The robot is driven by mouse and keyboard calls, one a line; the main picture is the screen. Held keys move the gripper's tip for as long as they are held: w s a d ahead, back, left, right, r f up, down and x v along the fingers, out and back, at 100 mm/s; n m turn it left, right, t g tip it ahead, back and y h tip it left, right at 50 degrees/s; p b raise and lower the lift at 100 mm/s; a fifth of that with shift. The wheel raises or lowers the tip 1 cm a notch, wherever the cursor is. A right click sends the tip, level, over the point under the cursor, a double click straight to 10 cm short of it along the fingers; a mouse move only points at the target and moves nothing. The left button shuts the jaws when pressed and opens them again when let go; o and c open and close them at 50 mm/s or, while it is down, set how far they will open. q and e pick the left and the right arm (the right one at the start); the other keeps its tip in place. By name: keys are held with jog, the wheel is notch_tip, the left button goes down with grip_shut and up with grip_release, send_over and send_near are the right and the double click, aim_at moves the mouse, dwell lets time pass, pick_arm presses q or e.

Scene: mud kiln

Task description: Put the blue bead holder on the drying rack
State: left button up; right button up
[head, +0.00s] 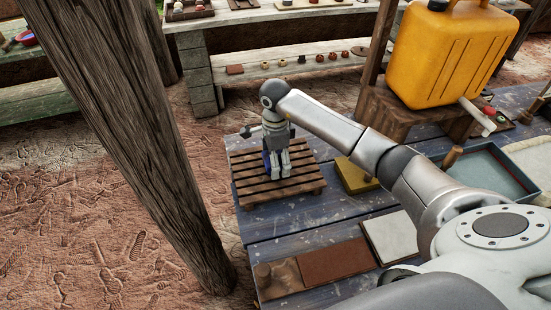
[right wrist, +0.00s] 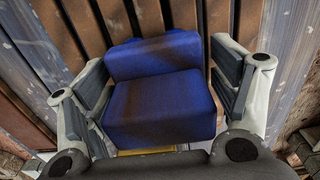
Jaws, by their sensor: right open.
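The blue bead holder (right wrist: 160,105) is a stepped block lying over the brown slats of the drying rack (right wrist: 60,40) in the right wrist view. In the head view only a sliver of the blue bead holder (head: 267,160) shows beside my gripper, which hides most of it. The slatted wooden drying rack (head: 305,183) stands on the blue table. My right gripper (head: 278,176) points down over the rack. Its fingers are open, one on each side of the holder, with a small gap visible at the left finger. My left gripper is not in view.
On the blue plank table (head: 285,222), a yellow block (head: 355,176) lies right of the rack. Brown and white slabs (head: 393,237) lie nearer. A yellow jerrycan (head: 450,55) stands on a wooden stand at the back right. A thick wooden post (head: 135,130) rises left of the table.

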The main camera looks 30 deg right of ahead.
jog(key=shift+r, duration=0.5)
notch_tip(320, 180, up, 11)
jog(key=shift+r+b, duration=0.15)
jog(key=shift+b, duration=1.1)
